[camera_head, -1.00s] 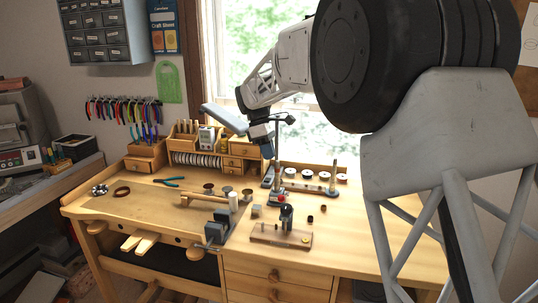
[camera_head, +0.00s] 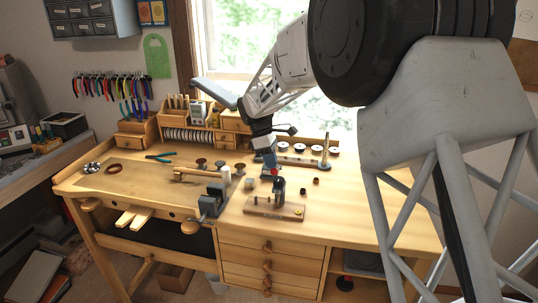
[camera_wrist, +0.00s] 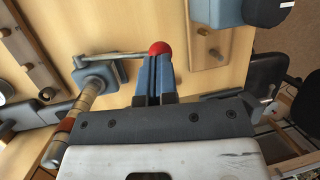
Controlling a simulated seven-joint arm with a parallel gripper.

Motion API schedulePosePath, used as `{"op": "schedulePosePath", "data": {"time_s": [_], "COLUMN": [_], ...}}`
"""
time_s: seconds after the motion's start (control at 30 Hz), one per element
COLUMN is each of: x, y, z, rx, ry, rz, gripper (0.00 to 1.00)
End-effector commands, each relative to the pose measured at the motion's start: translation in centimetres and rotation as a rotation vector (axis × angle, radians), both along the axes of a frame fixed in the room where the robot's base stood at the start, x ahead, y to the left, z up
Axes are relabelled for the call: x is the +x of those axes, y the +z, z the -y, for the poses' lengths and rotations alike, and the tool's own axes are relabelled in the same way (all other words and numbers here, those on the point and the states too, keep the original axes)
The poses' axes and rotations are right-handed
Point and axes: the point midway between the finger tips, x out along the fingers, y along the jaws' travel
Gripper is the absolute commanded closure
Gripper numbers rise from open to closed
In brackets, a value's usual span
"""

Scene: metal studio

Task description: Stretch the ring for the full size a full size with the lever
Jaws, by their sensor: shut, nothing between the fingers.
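The ring stretcher's lever has a red ball end (camera_head: 274,171). In the wrist view the lever (camera_wrist: 118,55) runs from a blue-grey block (camera_wrist: 97,76) to this red ball (camera_wrist: 159,48). A banded metal mandrel (camera_wrist: 85,99) rises from the block toward the camera. A copper-coloured band (camera_wrist: 66,125) is around it; I cannot tell whether this is the ring. My gripper (camera_wrist: 157,62) is shut and empty, its blue fingertips right at the ball. Contact is not clear. In the head view my gripper (camera_head: 270,160) hides most of the stretcher.
A wooden block with a dark post (camera_head: 273,209) stands in front. A grey vise (camera_head: 212,201) is at the front edge. A rack with white discs (camera_head: 306,160) lies behind. Pliers (camera_head: 160,157) and a brown ring-shaped item (camera_head: 114,168) lie left. The bench's right side is clear.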

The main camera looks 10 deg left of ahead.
Motion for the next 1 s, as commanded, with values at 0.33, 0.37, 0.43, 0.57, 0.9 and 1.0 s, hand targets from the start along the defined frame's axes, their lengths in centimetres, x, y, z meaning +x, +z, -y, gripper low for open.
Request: {"op": "schedulePosePath", "data": {"time_s": [0.33,0.37,0.43,0.57,0.9,1.0], "x": [0.0,0.0,-0.1,-0.4,-1.8,-2.1], "y": [-0.2,-0.2,-0.2,-0.5,-2.7,-3.6], "z": [0.1,0.1,0.1,0.1,0.1,0.1], "rx": [0.000,0.000,0.000,-0.002,-0.002,0.000], "ry": [0.000,0.000,0.000,0.001,0.002,0.001], "rz": [0.000,0.000,0.003,0.027,0.193,0.216], "gripper": [1.00,1.00,1.00,1.00,1.00,1.00]}}
